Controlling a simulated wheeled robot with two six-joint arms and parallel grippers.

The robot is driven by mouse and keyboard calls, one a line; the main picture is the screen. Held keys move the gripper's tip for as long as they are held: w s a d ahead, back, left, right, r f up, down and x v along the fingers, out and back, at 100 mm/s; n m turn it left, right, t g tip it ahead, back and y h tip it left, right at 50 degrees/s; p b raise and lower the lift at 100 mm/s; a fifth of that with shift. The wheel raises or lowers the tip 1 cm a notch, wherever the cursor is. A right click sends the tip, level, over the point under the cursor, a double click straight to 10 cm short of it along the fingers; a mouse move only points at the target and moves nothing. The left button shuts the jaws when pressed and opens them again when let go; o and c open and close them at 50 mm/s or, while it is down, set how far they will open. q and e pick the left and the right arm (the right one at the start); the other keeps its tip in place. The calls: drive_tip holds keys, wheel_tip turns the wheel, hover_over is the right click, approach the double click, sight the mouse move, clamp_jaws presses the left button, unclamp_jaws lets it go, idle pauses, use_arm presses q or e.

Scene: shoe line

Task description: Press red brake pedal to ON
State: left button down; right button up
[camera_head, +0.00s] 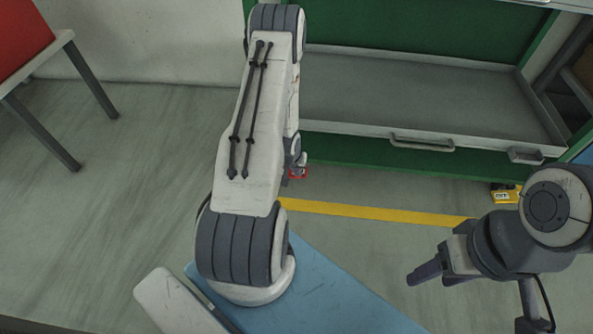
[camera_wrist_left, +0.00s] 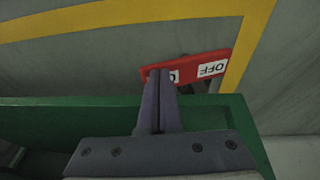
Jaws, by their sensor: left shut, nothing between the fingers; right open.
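The red brake pedal (camera_head: 298,174) shows as a small red patch by the floor below the green cart, partly hidden by my left arm. In the left wrist view the red pedal (camera_wrist_left: 190,69) has a white OFF label at its right end. A second label is mostly covered by the fingers. My left gripper (camera_wrist_left: 160,76) is shut and empty, its fingertips overlapping the left part of the pedal. I cannot tell whether they touch it. In the head view this gripper is mostly hidden behind my arm. My right gripper (camera_head: 432,275) is open and empty, away from the pedal at lower right.
The green cart (camera_head: 365,150) with a grey tray (camera_head: 430,95) stands behind the pedal. A yellow pedal (camera_head: 506,194) sits at its right end. A yellow floor line (camera_head: 375,212) runs in front.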

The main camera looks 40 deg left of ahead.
use_arm(q)
drive_tip(key=shift+w+d+f+p, duration=0.2)
drive_tip(key=shift+d+p, duration=0.15)
drive_tip(key=shift+p, duration=0.2)
drive_tip(key=shift+w+d+f+p, duration=0.25)
drive_tip(key=shift+d+f+p, duration=0.2)
drive_tip(key=shift+p, duration=0.3)
drive_tip(key=shift+w+d+f+p, duration=0.25)
drive_tip(key=shift+d+f+p, duration=0.15)
drive_tip(key=shift+f+p, duration=0.2)
drive_tip(key=shift+f, duration=0.15)
drive_tip(key=d+r+p, duration=0.6)
drive_tip(key=r+p, duration=0.2)
drive_tip(key=r, duration=0.4)
drive_tip(key=shift+w+r, duration=0.2)
drive_tip(key=shift+r, duration=0.05)
